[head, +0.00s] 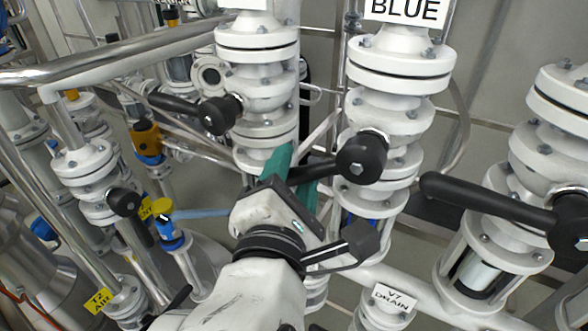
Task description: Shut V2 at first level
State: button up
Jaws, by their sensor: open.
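No label reading V2 shows, so I cannot tell for certain which valve it is. The middle valve (385,100) stands under a sign reading BLUE (405,9). Its black lever (325,169) runs left from a round hub (361,157), roughly level and tilting slightly down. My gripper (290,178), with teal fingers, is open at the lever's left end. One finger shows above-left of the lever and the other below-right. The lever's tip is hidden by my gripper, and I cannot tell whether the fingers touch it.
A valve with a black lever (180,104) stands behind on the left. Another black lever (485,200) reaches left from the right-hand valve (560,150). A tag reading V7 DRAIN (394,297) sits low in front. A steel rail (120,55) crosses upper left; pipes crowd the space.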

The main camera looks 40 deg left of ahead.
jog(key=shift+w, duration=0.1)
jog(key=shift+c, duration=0.4)
grip_shut()
